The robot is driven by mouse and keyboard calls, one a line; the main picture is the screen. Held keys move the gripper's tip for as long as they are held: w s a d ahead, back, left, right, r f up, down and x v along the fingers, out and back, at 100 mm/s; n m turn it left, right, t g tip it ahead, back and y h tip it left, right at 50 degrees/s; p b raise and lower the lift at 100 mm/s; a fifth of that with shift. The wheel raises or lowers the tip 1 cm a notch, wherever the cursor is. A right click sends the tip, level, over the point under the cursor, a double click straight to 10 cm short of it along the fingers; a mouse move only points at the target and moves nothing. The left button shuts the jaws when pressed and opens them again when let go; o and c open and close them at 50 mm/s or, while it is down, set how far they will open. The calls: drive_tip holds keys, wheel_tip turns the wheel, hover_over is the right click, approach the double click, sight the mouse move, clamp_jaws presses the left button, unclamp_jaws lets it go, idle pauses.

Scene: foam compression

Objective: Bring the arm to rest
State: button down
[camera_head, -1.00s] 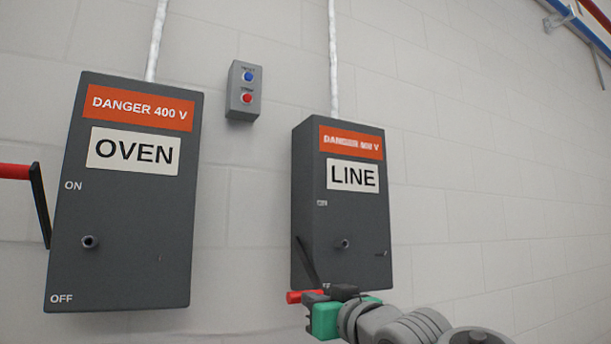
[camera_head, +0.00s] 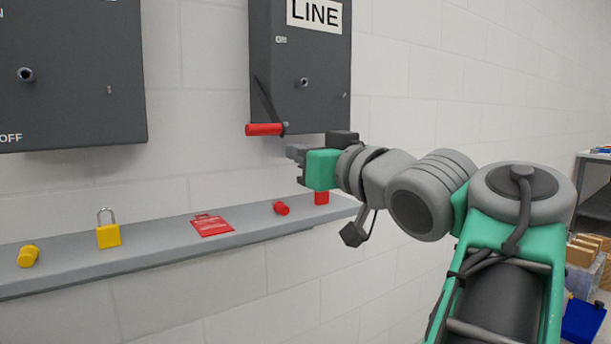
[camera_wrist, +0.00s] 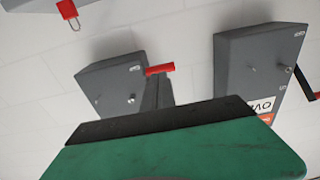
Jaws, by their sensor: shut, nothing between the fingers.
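My gripper (camera_head: 297,160) is at the left end of my outstretched arm, in front of the wall and above the shelf. It is shut and empty. It is just right of and below the red lever handle (camera_head: 265,129) of the LINE box (camera_head: 300,70), with a visible gap in the picture. The lever hangs down at the box's lower left. In the wrist view the green gripper body fills the bottom, and the picture is upside down. There the LINE box (camera_wrist: 105,85) and its red handle (camera_wrist: 160,69) lie beyond it.
The OVEN box (camera_head: 70,80) hangs left. Boxes and a table (camera_head: 597,165) stand right.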

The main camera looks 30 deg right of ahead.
drive_tip(key=shift+s+f, duration=0.35)
drive_tip(key=shift+s, duration=0.3)
drive_tip(key=shift+w+f, duration=0.1)
drive_tip(key=w+a+f+m+g, duration=0.1)
drive_tip(key=w+f+g, duration=0.15)
drive_tip(key=f, duration=0.65)
drive_tip(key=w+a+f+g, duration=0.2)
drive_tip(key=w+f, duration=0.1)
drive_tip(key=f, duration=0.5)
drive_tip(key=w+a+f+m+g, duration=0.1)
drive_tip(key=w+f+g, duration=0.1)
drive_tip(key=f, duration=0.7)
drive_tip(key=s+a+f+g, duration=0.3)
drive_tip(key=s+f, duration=0.2)
drive_tip(key=f, duration=0.4)
drive_tip(key=s+a+f+n+g, duration=0.1)
drive_tip(key=s+a+f+g, duration=0.2)
drive_tip(key=s+f, duration=0.3)
drive_tip(key=s+a+f+g, duration=0.4)
drive_tip(key=s+f, duration=0.2)
drive_tip(key=f, duration=0.7)
drive_tip(key=shift+n, duration=0.3)
